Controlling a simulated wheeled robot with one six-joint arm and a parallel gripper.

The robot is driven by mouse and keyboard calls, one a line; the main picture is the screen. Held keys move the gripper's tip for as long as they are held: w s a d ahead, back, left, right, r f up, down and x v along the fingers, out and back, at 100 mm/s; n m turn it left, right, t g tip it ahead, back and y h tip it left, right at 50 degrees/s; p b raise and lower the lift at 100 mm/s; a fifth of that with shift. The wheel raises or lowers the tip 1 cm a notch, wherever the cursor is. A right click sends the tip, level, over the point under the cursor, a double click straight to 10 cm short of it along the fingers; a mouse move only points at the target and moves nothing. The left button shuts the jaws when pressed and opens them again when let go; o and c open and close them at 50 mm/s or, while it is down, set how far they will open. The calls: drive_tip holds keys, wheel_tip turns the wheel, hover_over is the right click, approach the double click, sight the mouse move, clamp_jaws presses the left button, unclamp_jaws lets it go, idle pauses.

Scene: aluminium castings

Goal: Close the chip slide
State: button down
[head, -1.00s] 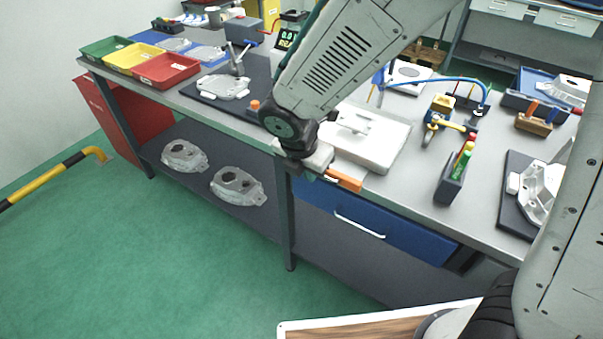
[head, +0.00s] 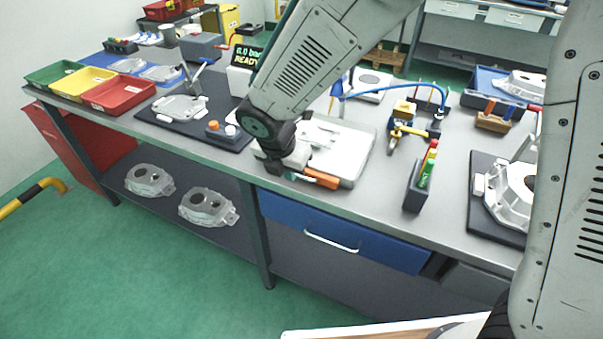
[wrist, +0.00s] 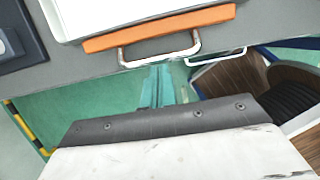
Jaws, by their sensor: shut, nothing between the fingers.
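The chip slide's orange front (head: 320,178) sits at the near side of a white housing (head: 365,165) on the bench, close against it. In the wrist view the orange front (wrist: 160,28) is a long strip along the white body, with a pale bar handle (wrist: 160,58) on its near side. I see no clear gap between front and body. My gripper (head: 285,170) is at the left end of the orange front, low over the bench edge. It is shut and empty. My gripper's fingers (wrist: 165,85) point at the handle; whether they touch it is unclear.
A blue drawer (head: 345,232) with its own handle is below the bench edge. A dark fixture with a casting (head: 185,108) lies left. A pen holder (head: 418,188), a blue hose and a second casting (head: 510,190) stand right. Floor before the bench is clear.

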drive_tip(key=shift+w+d+r, duration=0.1)
drive_tip(key=shift+w, duration=0.15)
drive_tip(key=shift+s, duration=0.1)
drive_tip(key=s+a+r, duration=0.4)
drive_tip(key=s+r, duration=0.2)
drive_tip(key=r, duration=0.4)
drive_tip(key=s+d+r+m, duration=0.2)
drive_tip(key=s+d+m, duration=0.4)
drive_tip(key=d+m, duration=0.4)
drive_tip(key=s+d+r+m+g+y, duration=0.1)
drive_tip(key=s+d+r+m, duration=0.2)
drive_tip(key=s+d+m, duration=0.3)
drive_tip(key=s+d+r+m, duration=0.2)
drive_tip(key=s+d+m, duration=0.4)
drive_tip(key=d+m, duration=0.8)
drive_tip(key=shift+r+g+y, duration=0.3)
drive_tip(key=shift+r, duration=0.1)
